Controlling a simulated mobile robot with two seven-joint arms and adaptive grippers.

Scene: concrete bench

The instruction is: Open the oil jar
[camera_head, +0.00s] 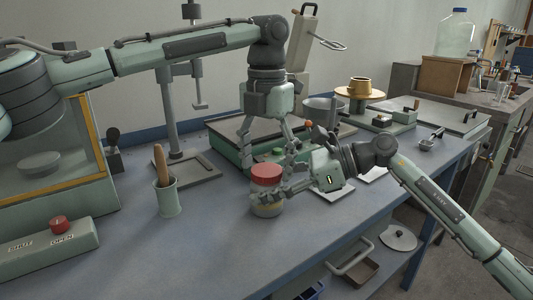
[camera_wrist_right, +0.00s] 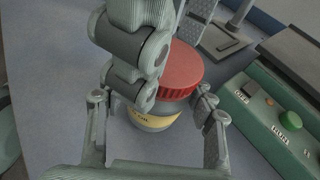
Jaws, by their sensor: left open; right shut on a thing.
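The oil jar (camera_head: 268,208) stands upright on the bench with its red lid (camera_head: 266,172) on. In the right wrist view the jar's yellow label (camera_wrist_right: 155,121) and red lid (camera_wrist_right: 180,70) show. My right gripper (camera_head: 270,192) reaches in from the right, shut on the jar's body below the lid. My left gripper (camera_head: 267,157) points down from above, open, with its fingers spread on either side of the lid. I cannot tell whether they touch it. A large grey finger in the right wrist view hides part of the lid and jar.
A green-based device (camera_head: 270,153) with buttons stands close behind the jar. A green cup (camera_head: 167,196) with a wooden-handled tool is to the left. A box with a red button (camera_head: 59,224) is front left. The bench front between is clear.

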